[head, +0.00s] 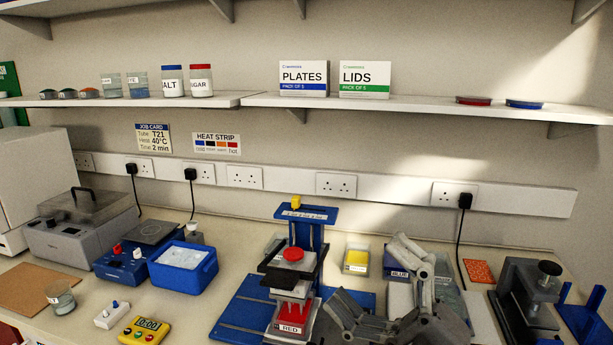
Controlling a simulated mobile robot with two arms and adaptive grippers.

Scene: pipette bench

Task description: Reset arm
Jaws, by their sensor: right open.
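My right gripper (366,270) is in the lower middle of the head view, low over the bench. It is grey and its fingers are spread apart, with nothing seen between them. It is just right of a blue press stand (308,212) that holds a red-topped part (292,254) above a red block labelled RED (293,313). The gripper and my arm partly hide the bins behind them. My left gripper is not in view.
A yellow-topped box (357,259) stands behind my gripper. A dark grey device (527,300) and an orange card (479,272) are to the right. A blue ice tub (184,270), yellow timer (144,331) and white switch box (112,315) are left. Shelves run above.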

